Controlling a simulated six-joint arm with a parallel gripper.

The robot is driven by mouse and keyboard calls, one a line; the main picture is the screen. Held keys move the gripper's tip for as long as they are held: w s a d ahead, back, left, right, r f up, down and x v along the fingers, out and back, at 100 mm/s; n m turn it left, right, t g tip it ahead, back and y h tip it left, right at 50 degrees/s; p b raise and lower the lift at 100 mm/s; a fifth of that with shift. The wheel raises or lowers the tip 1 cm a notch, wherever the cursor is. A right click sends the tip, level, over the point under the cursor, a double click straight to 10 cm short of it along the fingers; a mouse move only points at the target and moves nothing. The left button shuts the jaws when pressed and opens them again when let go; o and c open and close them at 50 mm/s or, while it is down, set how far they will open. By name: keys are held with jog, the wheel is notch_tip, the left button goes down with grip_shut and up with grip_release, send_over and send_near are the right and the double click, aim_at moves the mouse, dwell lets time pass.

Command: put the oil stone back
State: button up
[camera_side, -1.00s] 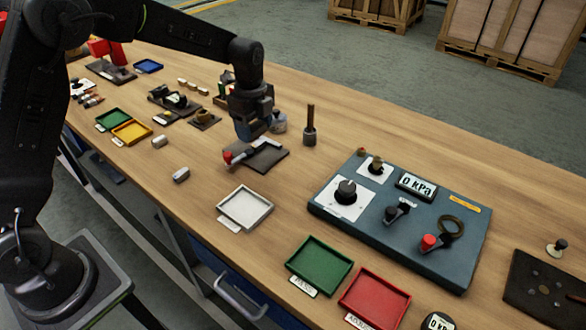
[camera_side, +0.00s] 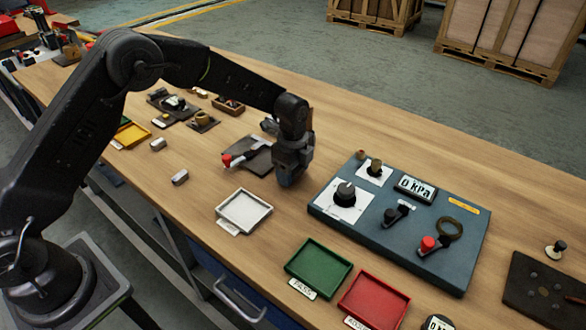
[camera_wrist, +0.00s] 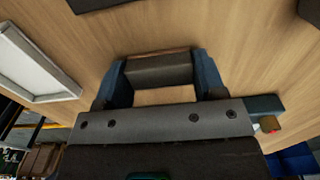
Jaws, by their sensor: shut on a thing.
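My gripper (camera_side: 285,180) is low over the wood bench, between a dark mat and the blue-grey control panel (camera_side: 400,215). In the wrist view its blue fingers (camera_wrist: 158,82) are shut on a dark grey block, which looks like the oil stone (camera_wrist: 158,70). The block lies crosswise between the fingers, with wood showing beyond it. In the side view the block is hidden by the gripper, and I cannot tell if it touches the bench. The dark mat (camera_side: 262,161) lies just left of my gripper, with a red-handled tool (camera_side: 236,158) on it.
A white tray (camera_side: 244,211) stands in front of the mat; its edge also shows in the wrist view (camera_wrist: 35,65). A green tray (camera_side: 318,268) and a red tray (camera_side: 373,300) stand in front of the panel. Bare wood lies between the white tray and the panel.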

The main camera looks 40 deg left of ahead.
jog(key=o, duration=0.9)
jog(key=shift+f, duration=0.1)
jog(key=s+a+r+n+t, duration=0.1)
jog(key=s+r+n, duration=0.15)
jog(key=r, duration=0.75)
jog(key=s+a+r+n, duration=0.1)
jog(key=s+r, duration=0.2)
jog(key=r, duration=0.7)
jog(key=s+a+r+n+t, duration=0.25)
jog(key=s+r+n, duration=0.25)
jog(key=s, duration=0.4)
jog(key=s+a+f+n+t, duration=0.1)
jog(key=s+a+n+t, duration=0.1)
jog(key=s+n, duration=0.7)
jog(key=s+a, duration=0.1)
jog(key=s, duration=0.6)
jog(key=shift+s+f, duration=0.2)
jog(key=shift+s, duration=0.15)
